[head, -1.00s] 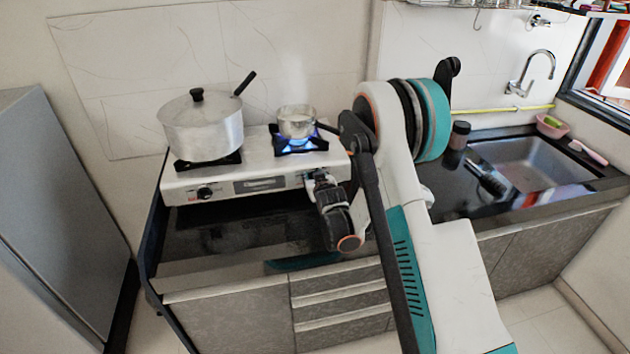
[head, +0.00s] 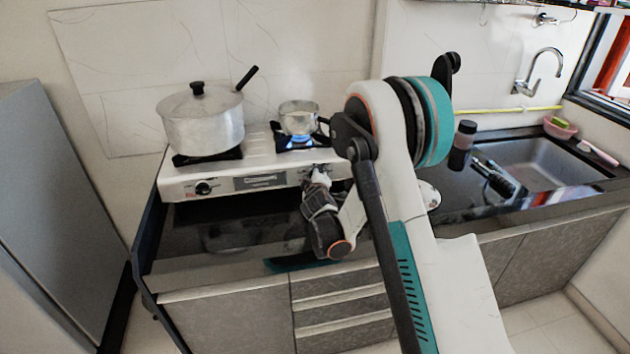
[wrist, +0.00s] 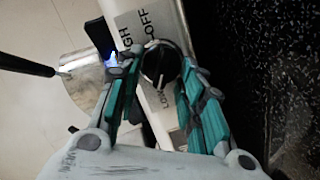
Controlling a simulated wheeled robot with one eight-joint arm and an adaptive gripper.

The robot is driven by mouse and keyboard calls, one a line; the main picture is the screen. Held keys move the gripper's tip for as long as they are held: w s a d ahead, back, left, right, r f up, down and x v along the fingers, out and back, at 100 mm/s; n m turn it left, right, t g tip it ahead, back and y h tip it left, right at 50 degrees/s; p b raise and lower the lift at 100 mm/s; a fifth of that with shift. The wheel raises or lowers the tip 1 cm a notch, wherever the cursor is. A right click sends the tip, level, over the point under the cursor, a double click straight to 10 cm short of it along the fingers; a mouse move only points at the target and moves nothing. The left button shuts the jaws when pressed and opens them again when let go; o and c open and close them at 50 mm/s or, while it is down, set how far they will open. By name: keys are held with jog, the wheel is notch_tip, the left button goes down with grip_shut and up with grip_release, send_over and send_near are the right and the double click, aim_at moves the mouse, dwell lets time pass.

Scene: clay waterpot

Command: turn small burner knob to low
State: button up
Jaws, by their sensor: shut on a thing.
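The small burner knob (wrist: 160,65) is a round black dial with a pale mark. It sits on the stove's front panel between printed OFF, LOW and partly hidden HIGH labels. My gripper (wrist: 161,66) has its teal fingers on both sides of the knob, shut on it. In the head view my gripper (head: 319,178) reaches the right end of the stove front and hides the knob. The small burner (head: 297,143) has a low blue flame under a small pan (head: 299,117). The exact setting of the mark is hard to read.
The white stove (head: 258,184) also carries a large lidded pot (head: 200,124) at left, above another knob (head: 203,188). A dark bottle (head: 462,140) and a sink (head: 545,165) are at right. The dark counter (head: 250,225) before the stove is mostly clear.

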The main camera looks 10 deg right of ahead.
jog(key=shift+a+f+n+b, duration=0.15)
jog(key=shift+n+b, duration=0.35)
jog(key=shift+n, duration=0.5)
jog(key=o, duration=1)
jog(key=v, duration=1.2)
jog(key=shift+f, duration=0.2)
jog(key=shift+a, duration=0.1)
